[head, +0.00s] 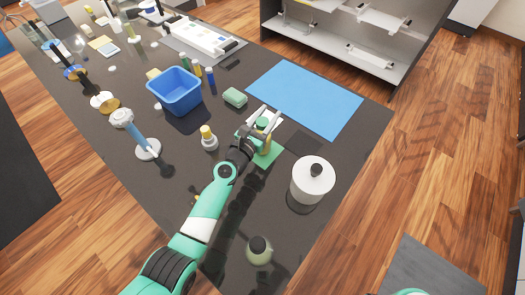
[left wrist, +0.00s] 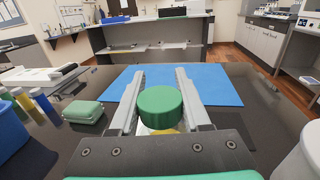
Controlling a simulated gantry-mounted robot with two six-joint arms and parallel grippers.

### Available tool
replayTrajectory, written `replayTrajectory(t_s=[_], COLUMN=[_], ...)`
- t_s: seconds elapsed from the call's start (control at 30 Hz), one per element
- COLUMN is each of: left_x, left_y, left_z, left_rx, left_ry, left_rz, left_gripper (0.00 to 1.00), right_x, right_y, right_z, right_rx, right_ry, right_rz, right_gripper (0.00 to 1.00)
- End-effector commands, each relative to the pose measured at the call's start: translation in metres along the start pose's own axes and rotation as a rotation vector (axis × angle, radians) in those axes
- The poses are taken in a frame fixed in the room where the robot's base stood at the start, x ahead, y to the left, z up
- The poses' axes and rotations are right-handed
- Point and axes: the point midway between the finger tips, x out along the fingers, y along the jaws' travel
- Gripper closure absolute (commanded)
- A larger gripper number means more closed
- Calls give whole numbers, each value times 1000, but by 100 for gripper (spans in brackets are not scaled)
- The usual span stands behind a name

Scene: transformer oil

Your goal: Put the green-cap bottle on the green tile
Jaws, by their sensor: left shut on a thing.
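The green-cap bottle (left wrist: 160,104) is between the two fingers of my left gripper (left wrist: 157,100) in the left wrist view, with its round green cap uppermost. I cannot tell whether the bottle's base touches the tile. My right gripper is not in view.
A white lidded jar (head: 312,182) stands right of the tile. A blue mat (head: 306,98) lies behind it, with a green sponge (head: 235,97) and blue bin (head: 174,91) to the left. A yellow-cap bottle (head: 208,139) and a round flask (head: 259,252) stand near my left arm.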

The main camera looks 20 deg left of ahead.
Motion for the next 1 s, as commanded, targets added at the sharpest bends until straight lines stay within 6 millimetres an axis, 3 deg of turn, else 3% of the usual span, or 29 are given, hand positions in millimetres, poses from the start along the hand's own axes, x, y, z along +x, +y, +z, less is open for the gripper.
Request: replayTrajectory(t_s=[0.77,0.8,0.97,1.0], left_x=[0,0,0,0], left_y=[0,0,0,0], left_z=[-9,-8,-8,-8], left_rx=[0,0,0,0], left_ry=[-2,-2,-2,-1], left_rz=[2,2,2,2], left_gripper=[100,47,19,18], right_x=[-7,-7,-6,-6], right_y=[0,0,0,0], right_z=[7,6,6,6], right_rx=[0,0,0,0], right_ry=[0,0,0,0], right_rz=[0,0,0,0], right_gripper=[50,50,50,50])
